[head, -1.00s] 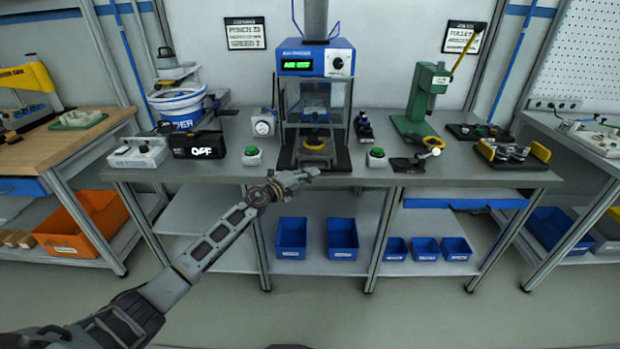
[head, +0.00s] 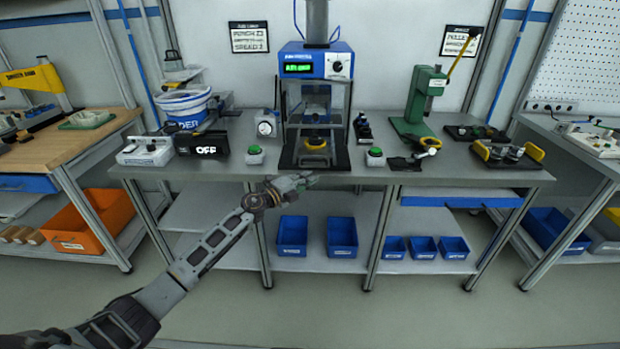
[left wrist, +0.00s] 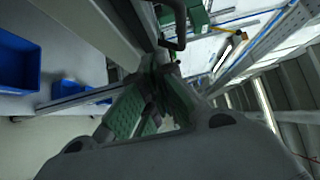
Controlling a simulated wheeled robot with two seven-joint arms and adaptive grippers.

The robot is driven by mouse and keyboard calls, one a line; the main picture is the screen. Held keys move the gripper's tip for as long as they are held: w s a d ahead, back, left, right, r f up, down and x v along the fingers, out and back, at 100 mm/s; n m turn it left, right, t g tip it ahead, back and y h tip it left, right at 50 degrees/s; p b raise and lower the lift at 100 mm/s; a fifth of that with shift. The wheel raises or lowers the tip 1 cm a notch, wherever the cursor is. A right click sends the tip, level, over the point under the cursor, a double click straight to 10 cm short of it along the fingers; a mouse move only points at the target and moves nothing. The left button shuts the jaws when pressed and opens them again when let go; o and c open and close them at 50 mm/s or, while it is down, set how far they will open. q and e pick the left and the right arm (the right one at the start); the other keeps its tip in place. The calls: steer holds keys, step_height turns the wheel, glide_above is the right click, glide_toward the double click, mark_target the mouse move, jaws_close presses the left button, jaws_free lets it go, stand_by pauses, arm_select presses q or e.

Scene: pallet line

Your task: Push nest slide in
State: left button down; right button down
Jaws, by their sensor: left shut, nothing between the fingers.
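The blue-topped press (head: 316,62) stands at the middle back of the grey bench, with a green lit display. Its nest slide (head: 316,158) is the dark plate at its foot, holding a yellow ring-shaped part (head: 316,143), and it reaches towards the bench's front edge. My left gripper (head: 312,179) is shut and empty, just in front of the bench edge and below the slide in the picture. I cannot tell whether it touches anything. In the left wrist view its fingers (left wrist: 152,95) are together. My right gripper is not in view.
Green buttons stand left (head: 255,155) and right (head: 375,157) of the press. A green arbor press (head: 419,100) is further right. A box marked OFF (head: 203,145) and a white-blue bucket (head: 184,106) are left. Blue bins (head: 292,237) sit on the lower shelf.

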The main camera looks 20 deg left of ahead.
arm_select(q)
steer(key=v, duration=0.9)
steer(key=shift+p, duration=0.3)
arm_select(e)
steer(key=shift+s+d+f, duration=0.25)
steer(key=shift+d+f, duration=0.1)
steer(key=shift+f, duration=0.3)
arm_select(q)
steer(key=c, duration=2.2)
jaws_free()
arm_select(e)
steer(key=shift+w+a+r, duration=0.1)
